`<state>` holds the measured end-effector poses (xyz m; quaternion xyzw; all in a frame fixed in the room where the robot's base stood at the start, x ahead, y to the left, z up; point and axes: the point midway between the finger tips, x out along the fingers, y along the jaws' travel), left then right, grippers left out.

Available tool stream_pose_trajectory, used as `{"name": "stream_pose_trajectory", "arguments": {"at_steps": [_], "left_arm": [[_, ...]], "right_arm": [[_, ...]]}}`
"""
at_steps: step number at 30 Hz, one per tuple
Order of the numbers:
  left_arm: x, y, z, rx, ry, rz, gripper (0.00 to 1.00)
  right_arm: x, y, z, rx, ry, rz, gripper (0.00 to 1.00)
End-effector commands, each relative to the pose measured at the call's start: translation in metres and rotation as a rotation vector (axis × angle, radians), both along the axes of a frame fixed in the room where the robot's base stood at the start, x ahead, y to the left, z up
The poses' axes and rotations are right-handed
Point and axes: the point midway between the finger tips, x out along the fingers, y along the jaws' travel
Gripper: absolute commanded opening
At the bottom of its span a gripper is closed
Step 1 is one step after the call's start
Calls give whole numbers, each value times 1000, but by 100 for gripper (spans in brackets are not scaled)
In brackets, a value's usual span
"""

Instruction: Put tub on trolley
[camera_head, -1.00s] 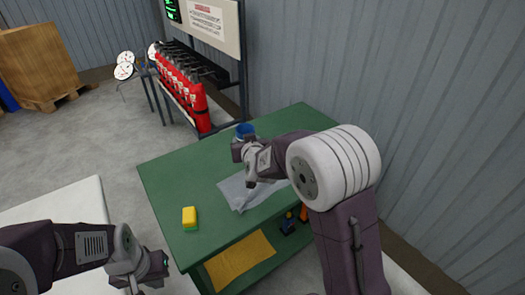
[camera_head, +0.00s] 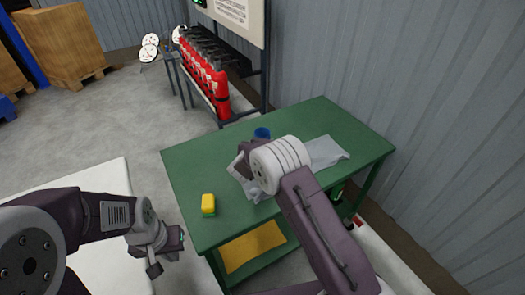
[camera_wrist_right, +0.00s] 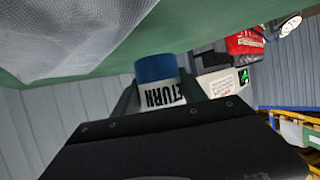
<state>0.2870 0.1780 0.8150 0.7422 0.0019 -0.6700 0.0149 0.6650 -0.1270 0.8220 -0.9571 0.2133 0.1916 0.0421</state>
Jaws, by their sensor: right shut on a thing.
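The tub shows as a small blue shape (camera_head: 262,133) near the back of the green table, just beyond my right wrist in the head view. My right arm hides this gripper in the head view. I cannot tell whether the tub touches the tabletop. My left gripper (camera_head: 167,254) is open and empty beside the white surface. I cannot identify the trolley with certainty.
The green table (camera_head: 190,165) holds a yellow and green sponge (camera_head: 208,204) and a crumpled grey sheet (camera_head: 325,152). A yellow cloth (camera_head: 250,246) lies on its lower shelf. A white surface (camera_head: 100,185) is at left. Red extinguishers (camera_head: 207,75) stand behind.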

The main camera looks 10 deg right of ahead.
Motion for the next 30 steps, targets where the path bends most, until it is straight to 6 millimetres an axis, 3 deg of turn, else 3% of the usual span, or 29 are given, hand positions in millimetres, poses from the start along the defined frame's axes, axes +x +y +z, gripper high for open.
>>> {"name": "stream_pose_trajectory", "arguments": {"at_steps": [6, 13, 24, 25, 27, 30], "left_arm": [[0, 0, -1, 0, 0, 0, 0], [0, 0, -12, 0, 0, 0, 0], [0, 0, -13, 0, 0, 0, 0], [0, 0, -12, 0, 0, 0, 0], [0, 0, -12, 0, 0, 0, 0], [0, 0, -12, 0, 0, 0, 0]], "right_arm": [[4, 3, -5, 0, 0, 1, 2], [4, 2, -42, -1, 1, 2, 2], [4, 2, -46, 1, -2, 1, 2], [4, 2, -46, 2, -1, 1, 58], [4, 2, -45, 1, -1, 1, 72], [4, 2, -45, 0, 0, 1, 72]]}}
